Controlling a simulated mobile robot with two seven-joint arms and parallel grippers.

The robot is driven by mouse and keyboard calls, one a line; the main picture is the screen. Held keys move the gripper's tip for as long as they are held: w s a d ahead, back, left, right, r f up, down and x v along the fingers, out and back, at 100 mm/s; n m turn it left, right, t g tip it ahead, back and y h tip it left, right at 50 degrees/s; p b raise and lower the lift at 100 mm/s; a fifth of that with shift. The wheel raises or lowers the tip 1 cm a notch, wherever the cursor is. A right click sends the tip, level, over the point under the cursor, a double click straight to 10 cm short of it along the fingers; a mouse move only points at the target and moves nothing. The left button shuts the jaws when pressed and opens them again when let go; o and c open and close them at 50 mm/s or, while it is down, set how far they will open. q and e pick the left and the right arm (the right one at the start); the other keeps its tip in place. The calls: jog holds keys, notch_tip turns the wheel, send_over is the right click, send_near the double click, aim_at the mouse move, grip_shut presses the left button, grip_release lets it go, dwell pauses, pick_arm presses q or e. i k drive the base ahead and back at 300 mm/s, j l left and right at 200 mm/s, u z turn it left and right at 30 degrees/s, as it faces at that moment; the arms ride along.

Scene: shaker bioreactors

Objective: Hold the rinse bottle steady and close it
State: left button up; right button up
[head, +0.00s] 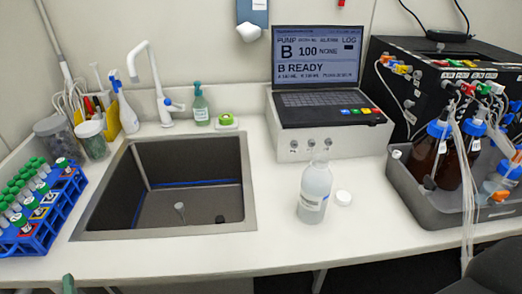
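The rinse bottle (315,192), translucent white with a label, stands upright on the white counter, right of the sink and in front of the laptop stand. No cap shows on its neck. A small round white cap (343,198) lies on the counter just to the right of the bottle, apart from it. Neither of my grippers can be made out in the head view, and nothing is touching the bottle or the cap.
The sink (250,185) opens left of the bottle. A blue rack (48,218) of green-capped tubes stands at far left. A grey tray (408,190) with brown bottles and tubing bounds the right. A laptop (320,75) sits on a white box behind. Counter around the bottle is clear.

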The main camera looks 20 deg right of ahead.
aim_at(316, 181)
jog(key=z, duration=1.3)
jog(key=k, duration=0.1)
